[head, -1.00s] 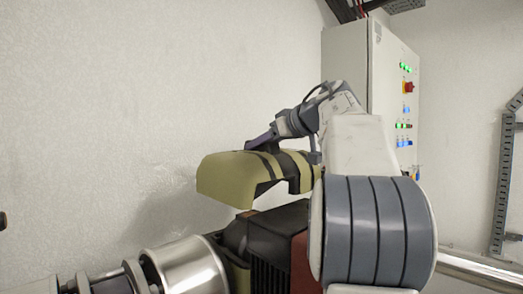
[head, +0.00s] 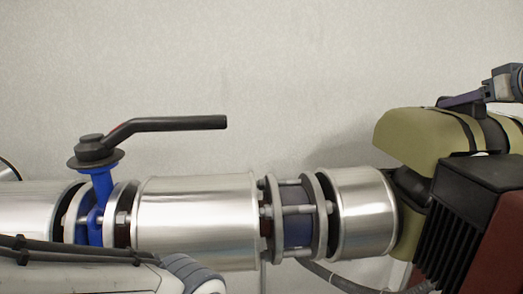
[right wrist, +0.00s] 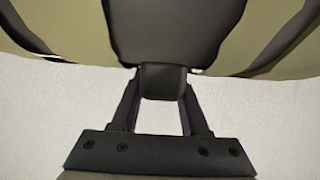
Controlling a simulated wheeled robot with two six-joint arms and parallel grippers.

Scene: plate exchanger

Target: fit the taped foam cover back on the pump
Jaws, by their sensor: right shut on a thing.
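The olive foam cover (head: 425,135) with dark tape bands is at the right edge of the head view, over the pump, partly cut off. My right gripper (head: 443,102) comes in from the right over its top. In the right wrist view the right gripper (right wrist: 160,85) is shut on a black tab of the foam cover (right wrist: 60,25). The pump (head: 450,235), with a black finned housing and a red part, stands below and in front of the cover. An olive piece (head: 408,235) shows below the cover; whether the two touch is unclear. My left gripper is not in view.
A shiny metal-clad pipe (head: 195,215) runs left from the pump, with flanges (head: 297,215) along it. A blue valve (head: 95,205) with a long black lever (head: 170,123) rises from the pipe. The pale wall behind is bare above the pipe.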

